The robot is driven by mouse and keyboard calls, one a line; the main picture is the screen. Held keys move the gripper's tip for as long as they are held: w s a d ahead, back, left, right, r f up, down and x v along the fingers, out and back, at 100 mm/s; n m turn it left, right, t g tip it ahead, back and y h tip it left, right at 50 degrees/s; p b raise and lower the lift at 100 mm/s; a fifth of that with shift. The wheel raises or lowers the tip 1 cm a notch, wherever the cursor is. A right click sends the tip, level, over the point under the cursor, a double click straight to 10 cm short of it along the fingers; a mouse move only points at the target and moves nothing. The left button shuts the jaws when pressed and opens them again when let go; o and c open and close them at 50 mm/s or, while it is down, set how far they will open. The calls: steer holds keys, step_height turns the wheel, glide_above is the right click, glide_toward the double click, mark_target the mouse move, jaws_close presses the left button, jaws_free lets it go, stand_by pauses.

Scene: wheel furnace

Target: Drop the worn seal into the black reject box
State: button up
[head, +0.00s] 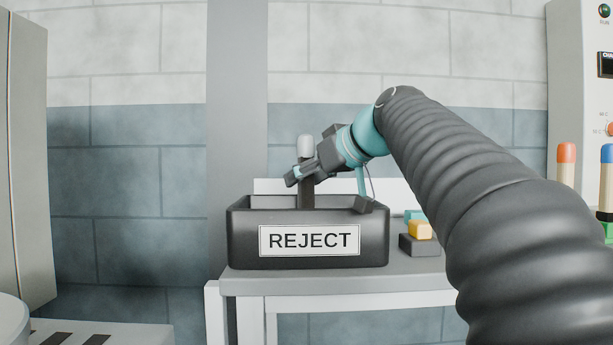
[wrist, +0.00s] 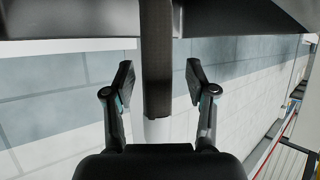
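The black reject box (head: 245,245), with a white REJECT label, stands on the grey table. A dark upright bar with a pale grey cap (head: 306,146) rises from inside the box. It looks like the worn seal, though no label confirms this, and its lower end is hidden by the front wall. My gripper (head: 322,188) is over the box. In the wrist view my gripper's two fingers (wrist: 159,76) are spread, with the dark bar (wrist: 157,45) between them and a visible gap on each side. The box also shows along the top of the wrist view (wrist: 70,22).
Small teal, yellow and dark blocks (head: 419,244) are stacked just right of the box on the table (head: 340,283). Orange-capped (head: 566,155) and blue-capped (head: 607,155) posts stand farther right beside a control panel. A grey cabinet (head: 22,150) is at the left. A block wall stands behind.

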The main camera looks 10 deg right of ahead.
steer(key=shift+w+d+f, duration=0.1)
steer(key=shift+w+f, duration=0.15)
steer(key=shift+f, duration=0.75)
steer(key=v, duration=0.4)
steer(key=r+v, duration=0.1)
steer(key=v, duration=0.8)
steer(key=shift+w+a+r, duration=0.15)
steer(key=shift+a+r, duration=0.05)
steer(key=shift+a, duration=0.05)
steer(key=shift+a, duration=0.1)
